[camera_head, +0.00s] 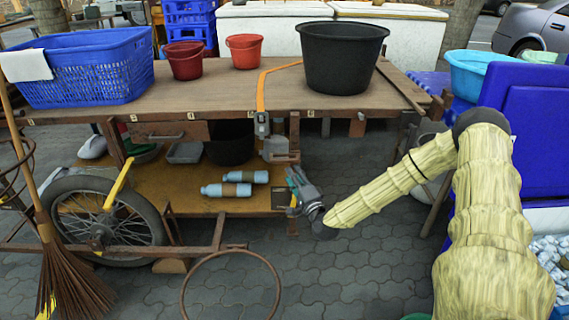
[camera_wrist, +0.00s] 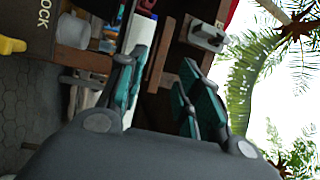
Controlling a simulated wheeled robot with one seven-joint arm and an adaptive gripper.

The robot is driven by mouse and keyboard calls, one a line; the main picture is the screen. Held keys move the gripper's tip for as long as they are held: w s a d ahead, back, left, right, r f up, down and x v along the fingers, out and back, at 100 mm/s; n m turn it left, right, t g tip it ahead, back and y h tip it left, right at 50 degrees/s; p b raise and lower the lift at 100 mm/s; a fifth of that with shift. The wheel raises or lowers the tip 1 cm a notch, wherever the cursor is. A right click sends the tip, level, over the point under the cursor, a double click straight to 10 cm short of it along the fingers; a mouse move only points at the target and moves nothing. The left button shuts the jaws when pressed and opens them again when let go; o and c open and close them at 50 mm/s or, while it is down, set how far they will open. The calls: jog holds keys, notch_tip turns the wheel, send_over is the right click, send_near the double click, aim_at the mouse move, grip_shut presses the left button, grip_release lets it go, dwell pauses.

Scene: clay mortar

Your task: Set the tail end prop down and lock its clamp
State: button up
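My gripper (camera_head: 297,180) is low in front of the cart's near edge, beside the lower shelf. In the wrist view its two teal-padded fingers (camera_wrist: 162,66) stand apart with nothing clearly held between them. A short brown post (camera_head: 294,130) hangs from the cart edge above the gripper, with a grey block (camera_head: 275,147) beside it. I cannot tell whether these are the tail end prop and its clamp. In the wrist view, a plate marked LOCK (camera_wrist: 42,18) and a yellow handle-like piece (camera_wrist: 10,46) show at the left. The prop's foot is not clearly visible.
The cart top (camera_head: 215,98) holds a blue basket (camera_head: 90,70), two red buckets (camera_head: 245,50) and a black tub (camera_head: 340,60). An orange strap (camera_head: 262,90) runs to a grey buckle (camera_head: 262,125). Bottles (camera_head: 226,190) lie on the lower shelf.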

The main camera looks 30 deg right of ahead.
aim_at(284, 161)
jog(key=b+x, duration=0.1)
jog(key=x, duration=0.7)
jog(key=shift+w, duration=0.35)
jog(key=shift+c, duration=0.2)
grip_shut()
